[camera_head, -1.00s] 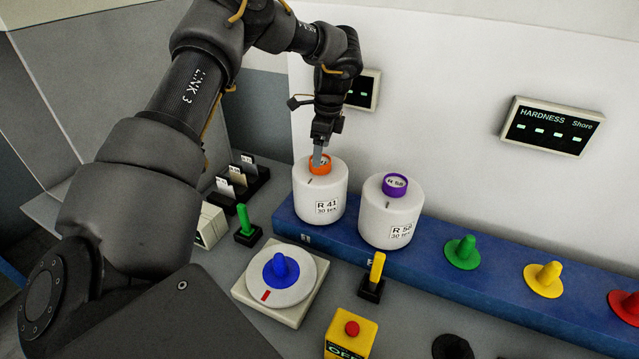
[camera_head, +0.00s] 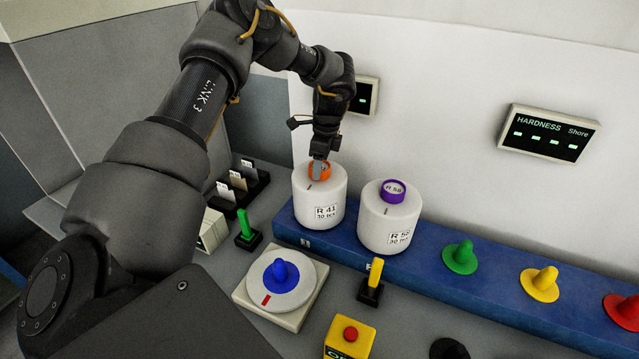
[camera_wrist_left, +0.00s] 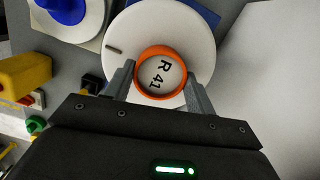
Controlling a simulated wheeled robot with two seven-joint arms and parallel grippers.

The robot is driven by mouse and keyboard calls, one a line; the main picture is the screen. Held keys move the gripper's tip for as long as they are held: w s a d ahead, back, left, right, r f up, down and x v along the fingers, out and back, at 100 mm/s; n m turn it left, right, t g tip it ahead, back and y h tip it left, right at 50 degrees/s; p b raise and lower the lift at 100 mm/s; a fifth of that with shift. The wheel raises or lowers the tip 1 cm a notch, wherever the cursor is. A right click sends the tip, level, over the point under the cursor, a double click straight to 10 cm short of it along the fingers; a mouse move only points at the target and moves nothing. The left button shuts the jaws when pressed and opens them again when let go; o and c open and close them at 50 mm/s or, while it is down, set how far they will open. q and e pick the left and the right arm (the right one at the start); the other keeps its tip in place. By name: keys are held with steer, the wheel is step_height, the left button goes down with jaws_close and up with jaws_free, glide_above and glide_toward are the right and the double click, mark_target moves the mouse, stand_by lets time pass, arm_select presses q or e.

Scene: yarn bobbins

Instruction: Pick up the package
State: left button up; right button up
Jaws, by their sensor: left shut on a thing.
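A white yarn bobbin labelled R 41 (camera_head: 318,205) with an orange core ring stands upright on the blue rail (camera_head: 345,240). My left gripper (camera_head: 319,172) is above it and shut on the orange core ring (camera_head: 327,168). In the left wrist view the two fingers sit on either side of the orange ring (camera_wrist_left: 161,51), with the R 41 label inside it. A second white bobbin labelled R 58 (camera_head: 388,222) with a purple ring stands just to the right. My right gripper is not in view. No thing marked as a package can be told apart from the bobbins.
Green (camera_head: 460,259), yellow (camera_head: 540,284) and red (camera_head: 624,310) pegs stand along the rail to the right. A white turntable with a blue peg (camera_head: 281,273), a yellow button box (camera_head: 349,338) and a hardness display (camera_head: 548,134) are nearby.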

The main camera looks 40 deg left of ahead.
arm_select(q)
jaws_close()
steer(key=shift+w+r, duration=0.1)
steer(key=shift+r, duration=0.2)
step_height(320, 180, up, 8)
steer(key=b, duration=0.2)
steer(key=shift+b, duration=0.3)
steer(key=shift+r, duration=0.7)
